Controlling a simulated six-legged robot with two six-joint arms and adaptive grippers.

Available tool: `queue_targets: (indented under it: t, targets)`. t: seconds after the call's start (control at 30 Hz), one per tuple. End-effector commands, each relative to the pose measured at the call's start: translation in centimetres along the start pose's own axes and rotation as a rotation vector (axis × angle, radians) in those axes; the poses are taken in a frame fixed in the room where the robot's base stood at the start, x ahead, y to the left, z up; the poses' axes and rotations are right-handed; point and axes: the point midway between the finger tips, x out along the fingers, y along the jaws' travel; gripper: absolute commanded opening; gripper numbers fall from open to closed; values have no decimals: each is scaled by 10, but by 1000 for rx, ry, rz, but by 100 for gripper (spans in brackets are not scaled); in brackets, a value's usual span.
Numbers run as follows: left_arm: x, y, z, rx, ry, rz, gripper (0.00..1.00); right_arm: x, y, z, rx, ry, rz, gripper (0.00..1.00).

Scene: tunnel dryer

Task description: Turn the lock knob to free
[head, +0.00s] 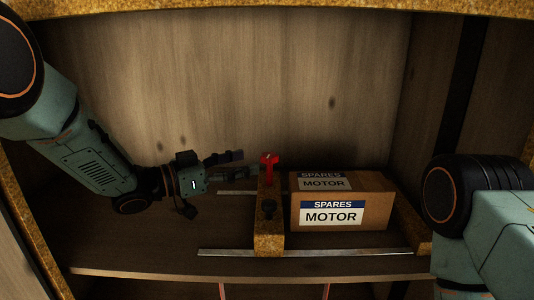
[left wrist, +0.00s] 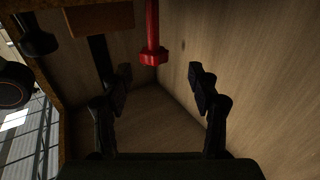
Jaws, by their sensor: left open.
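The red lock knob (head: 269,165) stands at the rear end of a yellow-brown crossbar (head: 268,238) on the shelf. My left gripper (head: 249,164) is open and empty, just left of the red knob in the head view. In the left wrist view the red knob (left wrist: 153,50) hangs at the top, between the lines of the two open fingers (left wrist: 160,82) but off toward the picture's upper edge. No contact shows. My right arm shows at the right edge of the head view; its gripper is out of view.
A cardboard carton (head: 375,211) marked SPARES MOTOR stands right of the crossbar. A metal rail (head: 225,252) runs along the shelf front. Wooden walls close the back and sides. The shelf left of the bar is clear.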

Motion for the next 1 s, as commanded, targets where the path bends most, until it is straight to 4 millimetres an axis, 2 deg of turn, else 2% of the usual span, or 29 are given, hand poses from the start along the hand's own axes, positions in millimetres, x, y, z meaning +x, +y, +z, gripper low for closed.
queue_targets:
  t: [0.13, 0.4, 0.53, 0.7, 0.93, 1.0]
  targets:
    - [10, 4, 0, 3, -1, 3, 61, 2, 0, 1, 0, -2, 0, 61]
    - [52, 5, 2, 2, -3, 4, 61, 7, 0, 0, 0, -3, 0, 61]
    - [66, 4, 1, 2, -1, 2, 61, 9, 0, 0, 0, -1, 0, 61]
    - [75, 2, 0, 0, 0, 0, 61, 10, 0, 0, 0, -2, 0, 61]
    - [76, 1, 0, -1, 0, 0, 61, 9, 0, 0, 0, -2, 0, 61]
    - [76, 0, 0, -1, 0, 0, 57, 9, 0, 0, 0, -2, 0, 61]
